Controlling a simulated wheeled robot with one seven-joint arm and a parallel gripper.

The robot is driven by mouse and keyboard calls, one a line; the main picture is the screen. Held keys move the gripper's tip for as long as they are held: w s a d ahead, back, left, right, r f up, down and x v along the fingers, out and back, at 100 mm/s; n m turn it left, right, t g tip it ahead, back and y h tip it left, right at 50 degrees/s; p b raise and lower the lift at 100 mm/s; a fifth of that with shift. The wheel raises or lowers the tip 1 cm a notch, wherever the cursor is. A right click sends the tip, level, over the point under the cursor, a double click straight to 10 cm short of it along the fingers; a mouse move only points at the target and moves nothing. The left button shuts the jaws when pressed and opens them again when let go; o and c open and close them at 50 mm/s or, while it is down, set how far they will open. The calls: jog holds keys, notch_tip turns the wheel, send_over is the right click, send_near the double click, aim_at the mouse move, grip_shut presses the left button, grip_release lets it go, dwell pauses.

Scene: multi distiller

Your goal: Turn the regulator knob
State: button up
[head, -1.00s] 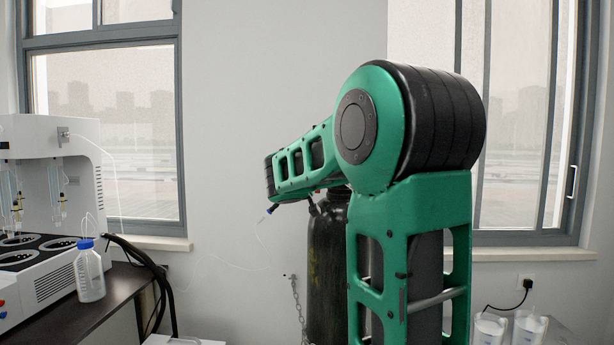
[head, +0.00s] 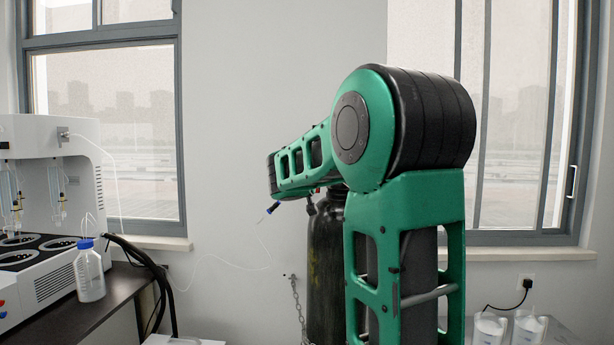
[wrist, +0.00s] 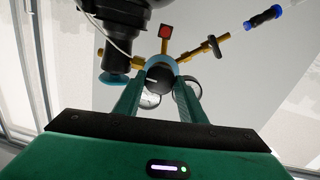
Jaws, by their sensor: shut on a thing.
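In the wrist view, the regulator knob (wrist: 158,79) is a dark round knob with a white mark, in front of a light-blue ring. My gripper (wrist: 158,87) has one finger on each side of the knob and is shut on it. Brass fittings (wrist: 190,51) branch off around it, one with a red square end (wrist: 166,32). Two round gauges show behind the fingers, each partly hidden. In the head view, the dark gas cylinder (head: 326,265) stands by the wall; my arm hides the gripper and knob.
A teal disc-shaped handle (wrist: 115,79) is left of the knob in the wrist view. A blue-tipped connector (wrist: 263,17) with thin tubing hangs near the cylinder. A bench with a white distiller (head: 55,150) and a blue-capped bottle (head: 89,272) is at left.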

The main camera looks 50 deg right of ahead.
jog(key=shift+m, duration=0.3)
jog(key=o, duration=1)
jog(key=shift+a, duration=0.1)
jog(key=v, duration=1)
jog(key=shift+s+a, duration=0.15)
jog(key=shift+a, duration=0.1)
